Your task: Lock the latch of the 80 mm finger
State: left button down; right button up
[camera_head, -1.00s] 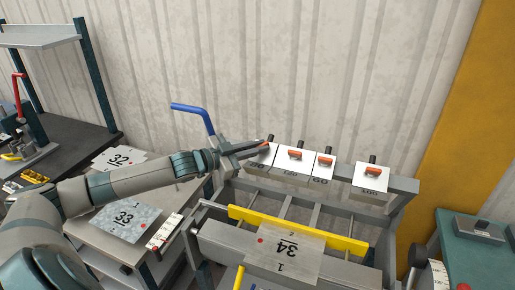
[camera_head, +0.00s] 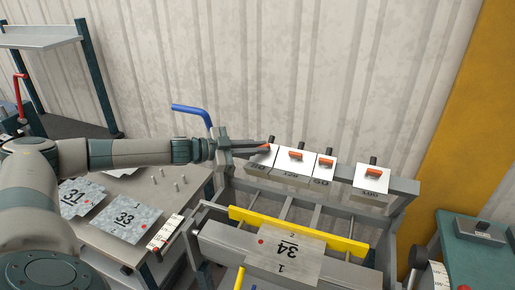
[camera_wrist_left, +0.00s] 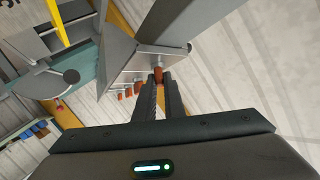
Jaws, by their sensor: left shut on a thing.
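Several white bending fingers with orange latches stand in a row on the panel bender's beam. The leftmost finger (camera_head: 262,158) has a partly hidden label that seems to read 80. My left gripper (camera_head: 265,148) comes in from the left and is shut on this finger's orange latch. In the left wrist view, the latch (camera_wrist_left: 158,73) shows between the tips of my left gripper (camera_wrist_left: 160,82). The other fingers are a 120 (camera_head: 292,163), one that seems to read 60 (camera_head: 321,168) and a 100 (camera_head: 371,180). My right gripper is not in view.
A yellow bar (camera_head: 300,233) and sheet 34 (camera_head: 281,253) lie in front of the fingers. A blue lever (camera_head: 190,110) rises behind my left wrist. A side table (camera_head: 160,190) holds sheets 31 and 33. A gap separates the 60 and 100 fingers.

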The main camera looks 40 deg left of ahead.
pick_arm(q)
jog(key=shift+w+a+r+m+g+h, duration=0.15)
jog(key=shift+m+g+h, duration=0.3)
jog(key=shift+m+g, duration=0.35)
jog(key=shift+w+d+r+m+g+h, duration=0.1)
jog(key=shift+m+g+h, duration=0.45)
jog(key=shift+m, duration=0.35)
jog(key=shift+a+m+g, duration=0.1)
jog(key=shift+m+g, duration=0.5)
jog(key=shift+g, duration=0.05)
jog(key=shift+m+g, duration=0.5)
jog(key=c, duration=1.8)
grip_release()
jog(key=shift+c, duration=0.2)
jog(key=shift+s+a+r, duration=0.1)
jog(key=shift+s+a, duration=0.15)
jog(key=shift+a, duration=0.25)
jog(key=b+v, duration=0.6)
jog(key=v, duration=1)
jog(key=shift+b, duration=0.3)
